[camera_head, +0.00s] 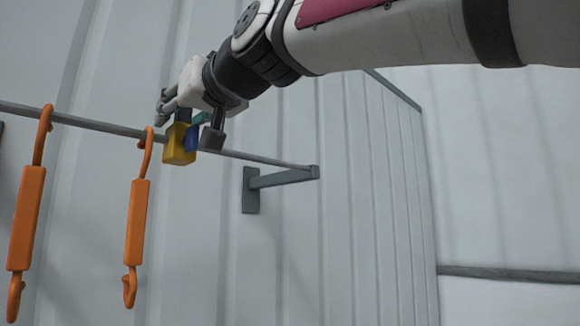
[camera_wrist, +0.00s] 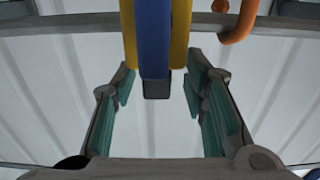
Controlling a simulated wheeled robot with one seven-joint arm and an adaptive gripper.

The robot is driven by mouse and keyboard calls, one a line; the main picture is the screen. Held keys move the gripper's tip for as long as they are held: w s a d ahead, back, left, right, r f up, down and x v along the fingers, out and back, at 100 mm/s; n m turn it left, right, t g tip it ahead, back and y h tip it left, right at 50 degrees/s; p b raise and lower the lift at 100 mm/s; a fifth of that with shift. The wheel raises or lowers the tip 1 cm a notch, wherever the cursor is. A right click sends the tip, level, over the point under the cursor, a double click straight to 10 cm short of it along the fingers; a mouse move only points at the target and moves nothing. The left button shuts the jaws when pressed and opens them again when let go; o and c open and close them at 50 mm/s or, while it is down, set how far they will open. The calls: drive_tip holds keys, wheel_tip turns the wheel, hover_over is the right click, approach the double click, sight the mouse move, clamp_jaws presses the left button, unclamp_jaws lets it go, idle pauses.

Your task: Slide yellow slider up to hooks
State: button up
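The yellow slider (camera_head: 179,146) hangs on the grey rail (camera_head: 92,124), with a blue part (camera_head: 193,137) at its right side. In the wrist view, yellow sides (camera_wrist: 180,35) flank the blue part (camera_wrist: 154,40), which ends in a dark tip. Two orange hooks (camera_head: 137,222) (camera_head: 27,218) hang from the rail to the left of the slider, and there is a gap between slider and nearer hook. My gripper (camera_wrist: 163,105) is open, its teal pads on either side of the slider's lower end, with clear space between pads and slider.
A grey wall bracket (camera_head: 285,178) holds the rail's right end. The ribbed wall (camera_head: 335,240) stands close behind the rail. An orange hook (camera_wrist: 240,25) also shows at the top right of the wrist view. The space below the rail, right of the hooks, is clear.

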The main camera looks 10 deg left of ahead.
drive_tip(key=v, duration=1.1)
drive_tip(key=shift+s, duration=0.2)
drive_tip(key=shift+d, duration=0.1)
drive_tip(key=w+d+f+m+g+h, duration=0.1)
drive_tip(key=d+f+m+h, duration=0.25)
drive_tip(key=d+f, duration=0.65)
drive_tip(key=w+d+f+m+h, duration=0.2)
drive_tip(key=d+f+h, duration=0.35)
drive_tip(key=f, duration=0.85)
drive_tip(key=s+d+f+m+g+h, duration=0.2)
drive_tip(key=s+d+f, duration=0.4)
drive_tip(key=d+f, duration=0.3)
drive_tip(key=s+d+f+m+g+h, duration=0.2)
drive_tip(key=s+d+f, duration=0.3)
drive_tip(key=f, duration=1)
drive_tip(key=d+g, duration=0.1)
drive_tip(key=d, duration=0.2)
drive_tip(key=shift+s+d+h, duration=0.35)
drive_tip(key=shift+d+h, duration=0.05)
drive_tip(key=shift+m, duration=0.25)
